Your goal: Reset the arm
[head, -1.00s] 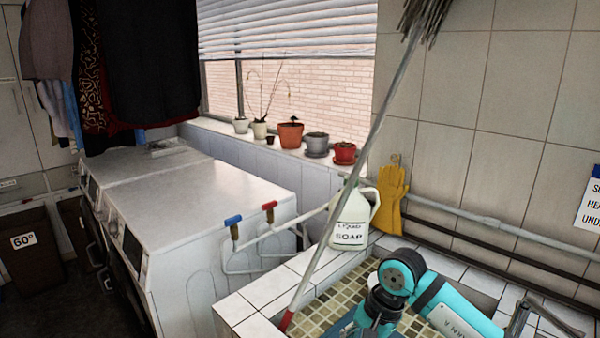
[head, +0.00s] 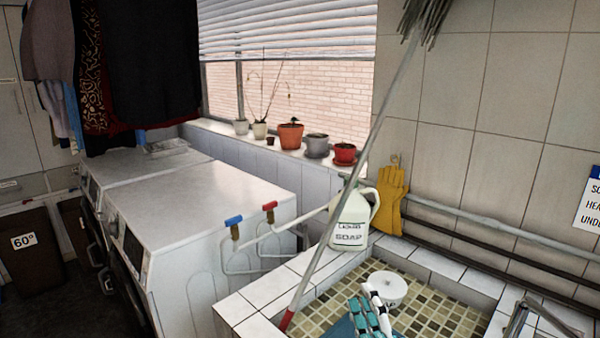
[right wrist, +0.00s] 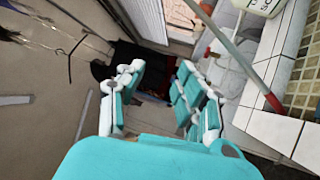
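My right gripper (head: 373,309), teal and white, shows at the bottom of the head view over the tiled sink (head: 428,312). In the right wrist view its fingers (right wrist: 161,76) stand apart with nothing between them. My left gripper is in neither view.
A mop (head: 355,176) leans across the sink's left edge. A soap jug (head: 350,222) and yellow glove (head: 391,200) are behind. White machines (head: 205,205) stand left.

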